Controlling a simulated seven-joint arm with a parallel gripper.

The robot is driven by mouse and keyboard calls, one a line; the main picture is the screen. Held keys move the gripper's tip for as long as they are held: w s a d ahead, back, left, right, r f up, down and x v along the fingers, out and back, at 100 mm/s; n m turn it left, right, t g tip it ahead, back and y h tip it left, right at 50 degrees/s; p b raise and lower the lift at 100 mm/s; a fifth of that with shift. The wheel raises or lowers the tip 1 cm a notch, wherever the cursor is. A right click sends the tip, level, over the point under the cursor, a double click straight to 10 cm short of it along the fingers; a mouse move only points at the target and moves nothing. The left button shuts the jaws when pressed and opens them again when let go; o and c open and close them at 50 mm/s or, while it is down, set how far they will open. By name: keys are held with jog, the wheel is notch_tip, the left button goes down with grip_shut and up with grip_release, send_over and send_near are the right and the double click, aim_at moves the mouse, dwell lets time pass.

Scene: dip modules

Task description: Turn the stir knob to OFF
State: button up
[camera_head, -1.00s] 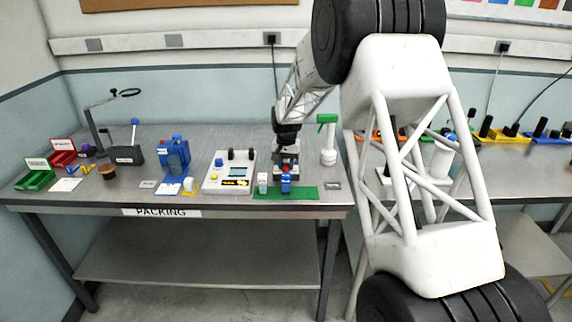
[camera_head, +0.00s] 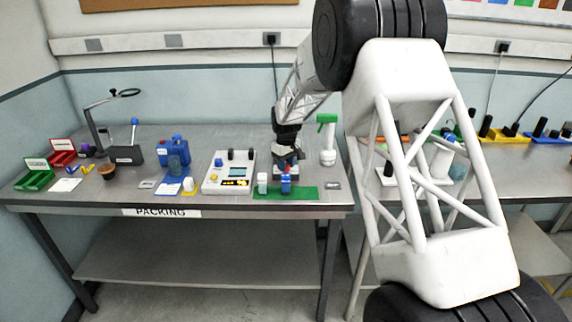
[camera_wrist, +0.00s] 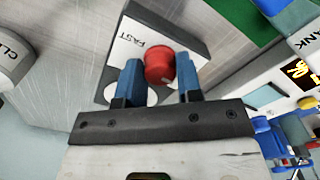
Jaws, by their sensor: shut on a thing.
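The stir knob is a round red knob (camera_wrist: 159,66) on a pale plate with a dark side (camera_wrist: 160,22). The word FAST stands on that plate to the left of the knob in the wrist view; no OFF mark is readable. My gripper (camera_wrist: 160,75) has its two blue fingers on either side of the knob and is shut on it. A small pale mark shows on the knob's lower part. In the head view my gripper (camera_head: 286,158) is low over the bench behind the green mat, and the knob cannot be made out clearly.
A white control panel (camera_head: 214,184) is to the left, a green-topped spray bottle (camera_head: 327,142) to the right.

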jog(key=shift+r+n, duration=0.1)
jog(key=shift+n, duration=0.4)
jog(key=o, duration=0.9)
jog(key=shift+o, duration=0.2)
jog(key=shift+r, duration=3.85)
